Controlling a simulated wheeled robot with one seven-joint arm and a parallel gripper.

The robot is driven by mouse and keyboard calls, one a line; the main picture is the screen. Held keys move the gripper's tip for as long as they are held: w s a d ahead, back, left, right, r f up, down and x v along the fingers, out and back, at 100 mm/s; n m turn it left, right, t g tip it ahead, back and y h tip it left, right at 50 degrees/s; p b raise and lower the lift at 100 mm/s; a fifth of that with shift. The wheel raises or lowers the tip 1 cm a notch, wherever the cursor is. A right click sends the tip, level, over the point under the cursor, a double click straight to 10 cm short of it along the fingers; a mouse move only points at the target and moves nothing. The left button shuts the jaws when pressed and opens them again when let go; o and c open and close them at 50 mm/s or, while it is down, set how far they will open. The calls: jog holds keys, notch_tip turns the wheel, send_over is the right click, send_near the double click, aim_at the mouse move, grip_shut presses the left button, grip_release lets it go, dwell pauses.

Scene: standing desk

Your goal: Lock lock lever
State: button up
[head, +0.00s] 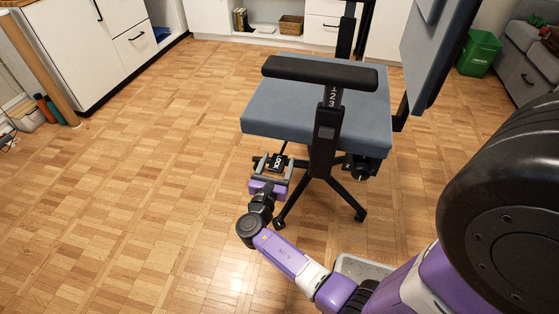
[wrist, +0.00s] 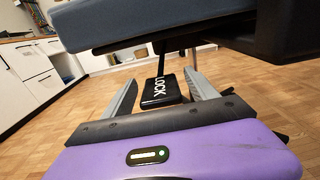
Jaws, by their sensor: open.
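A black lock lever (head: 277,161) with white LOCK lettering sticks out under the blue-grey seat of an office chair (head: 310,110). In the wrist view the lever's paddle (wrist: 160,91) hangs below the seat edge on a thin black stem. My gripper (head: 273,165) is at the lever, below the near left side of the seat. In the wrist view its two grey fingers (wrist: 160,85) are open, one on each side of the paddle, with gaps visible between finger and paddle. Whether either finger touches the paddle from behind cannot be told.
The chair has a black armrest (head: 319,72) above the seat and a dark star base (head: 318,190) close to my arm. White cabinets (head: 100,45) stand at the left. A green bin (head: 479,53) stands at the right back. The wooden floor (head: 150,170) at the left is clear.

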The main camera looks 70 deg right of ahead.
jog(key=shift+w+d, duration=0.1)
jog(key=shift+d, duration=1.1)
grip_shut()
